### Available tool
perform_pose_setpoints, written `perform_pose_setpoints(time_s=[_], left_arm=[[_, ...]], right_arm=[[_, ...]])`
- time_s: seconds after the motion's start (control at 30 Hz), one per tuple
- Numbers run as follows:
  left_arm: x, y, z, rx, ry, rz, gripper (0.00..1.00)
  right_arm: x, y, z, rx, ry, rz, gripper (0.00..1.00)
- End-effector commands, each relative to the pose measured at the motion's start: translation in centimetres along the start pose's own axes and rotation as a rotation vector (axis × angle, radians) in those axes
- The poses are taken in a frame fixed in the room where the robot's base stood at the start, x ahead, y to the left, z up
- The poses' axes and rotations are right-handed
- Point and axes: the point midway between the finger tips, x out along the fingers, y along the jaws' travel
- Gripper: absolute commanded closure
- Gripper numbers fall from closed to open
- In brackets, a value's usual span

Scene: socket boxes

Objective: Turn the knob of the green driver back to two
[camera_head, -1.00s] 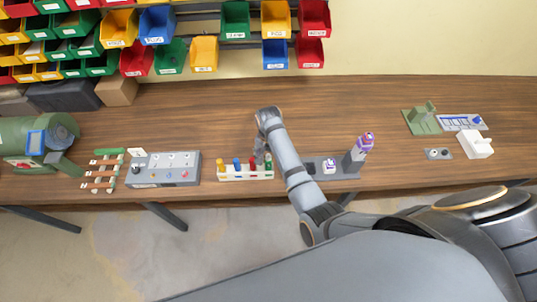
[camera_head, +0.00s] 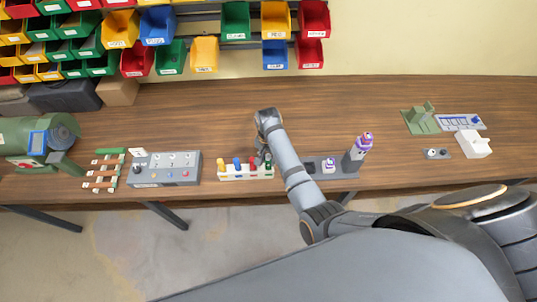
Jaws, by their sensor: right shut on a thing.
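A white rack (camera_head: 232,178) near the table's front edge holds several upright drivers: yellow (camera_head: 221,167), blue (camera_head: 237,164), red (camera_head: 252,166) and the green driver (camera_head: 268,171) at the right end. My right gripper (camera_head: 265,158) points down at the top of the green driver and is shut on its knob. The gripper and arm hide most of the knob, and the number it is set to cannot be read. My left gripper is not in view.
A grey box with knobs (camera_head: 165,172) stands left of the rack. Bins (camera_head: 203,55) hang at the back. The table behind the rack is clear.

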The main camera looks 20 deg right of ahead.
Motion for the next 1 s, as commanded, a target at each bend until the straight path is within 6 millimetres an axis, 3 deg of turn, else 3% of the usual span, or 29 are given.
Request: perform_pose_setpoints(time_s=[0.17, 0.4, 0.73, 1.0], left_arm=[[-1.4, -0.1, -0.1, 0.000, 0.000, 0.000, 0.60], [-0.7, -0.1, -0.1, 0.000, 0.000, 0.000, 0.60], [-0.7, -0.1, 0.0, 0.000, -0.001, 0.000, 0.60], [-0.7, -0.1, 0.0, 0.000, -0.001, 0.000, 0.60]], right_arm=[[-0.5, 0.1, 0.0, -0.115, 0.000, 0.001, 0.86], [0.0, 0.1, 0.0, -0.479, 0.000, 0.000, 0.87], [0.1, 0.1, 0.0, -0.533, -0.001, 0.001, 0.88], [0.1, 0.2, 0.0, -0.953, -0.001, 0.000, 0.88]])
